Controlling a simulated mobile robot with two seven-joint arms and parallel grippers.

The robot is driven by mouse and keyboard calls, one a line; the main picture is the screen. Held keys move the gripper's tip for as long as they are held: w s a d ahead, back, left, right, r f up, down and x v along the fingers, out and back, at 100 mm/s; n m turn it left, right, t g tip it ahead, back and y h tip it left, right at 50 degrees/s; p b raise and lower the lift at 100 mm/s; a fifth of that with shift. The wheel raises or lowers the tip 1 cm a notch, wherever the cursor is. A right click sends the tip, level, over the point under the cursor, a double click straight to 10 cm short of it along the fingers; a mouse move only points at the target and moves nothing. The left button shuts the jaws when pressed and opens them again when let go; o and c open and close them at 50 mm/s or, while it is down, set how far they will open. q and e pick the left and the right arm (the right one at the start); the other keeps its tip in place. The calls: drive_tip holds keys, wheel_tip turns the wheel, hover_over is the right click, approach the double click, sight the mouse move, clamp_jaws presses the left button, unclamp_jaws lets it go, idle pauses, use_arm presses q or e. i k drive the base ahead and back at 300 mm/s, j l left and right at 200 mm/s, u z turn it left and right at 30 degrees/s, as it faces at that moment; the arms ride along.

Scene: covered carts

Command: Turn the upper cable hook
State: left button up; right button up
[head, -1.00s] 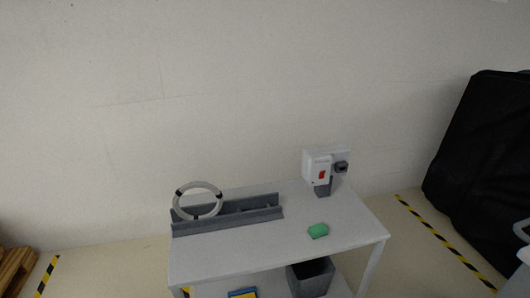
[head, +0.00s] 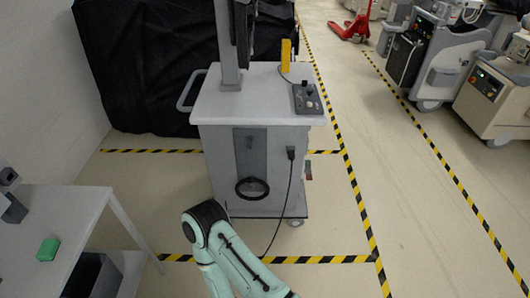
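A white and grey cart (head: 222,165) stands in the middle of the head view. Its front has a dark grey recessed panel (head: 241,160), where a small light hook-like part (head: 249,142) shows high up; it is too small to tell its exact turn. A black ring, perhaps a coiled cable (head: 252,196), sits low on the panel. A black plug with a cable (head: 291,153) is at the right of the front. A mint-green arm of mine is in front of the cart, but neither gripper is in view.
A white table (head: 75,215) with a green block (head: 47,250) is at the left edge. A black-covered bulk (head: 140,75) stands behind the cart. Yellow-black floor tape (head: 345,165) runs along the cart's right. Other carts (head: 440,60) stand at the upper right. Floor between is clear.

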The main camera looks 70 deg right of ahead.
sight(250, 139)
drive_tip(key=z, duration=2.2)
drive_tip(key=i+j, duration=0.05)
